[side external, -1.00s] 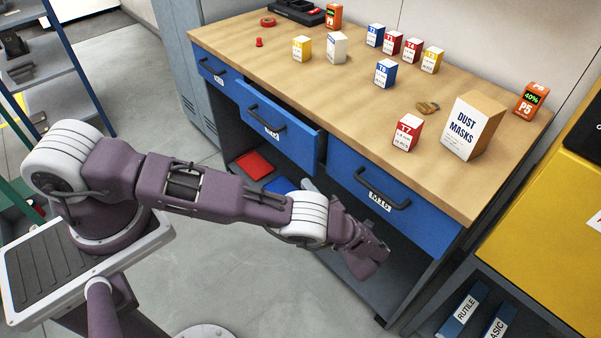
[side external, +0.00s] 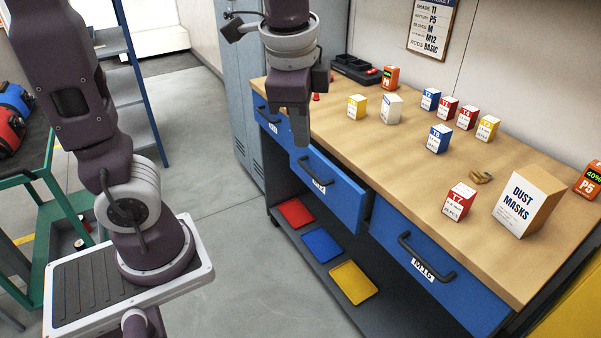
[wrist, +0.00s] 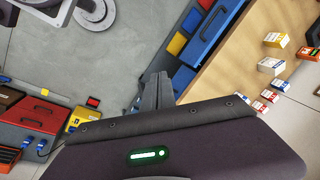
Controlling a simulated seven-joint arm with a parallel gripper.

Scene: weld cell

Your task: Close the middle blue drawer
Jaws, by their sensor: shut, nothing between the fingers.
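The middle blue drawer (side external: 346,204) stands pulled partway out of the workbench, its front panel ahead of the other two blue fronts. It has a dark bar handle and a white label too small to read. A blue drawer front with a dark handle (wrist: 208,32) also shows at the top of the wrist view. My gripper (side external: 301,143) points down in the side view, its shut fingers overlapping the left end of the middle drawer. I cannot tell whether they touch it. Its shut, empty fingers also show in the wrist view (wrist: 158,82).
The right drawer (side external: 440,265), labelled MIG, and the left drawer (side external: 268,120) look shut. The wooden benchtop (side external: 400,160) bears small boxes and a dust masks box (side external: 522,205). Red, blue and yellow trays lie on the lower shelf. The floor in front (side external: 225,255) is clear.

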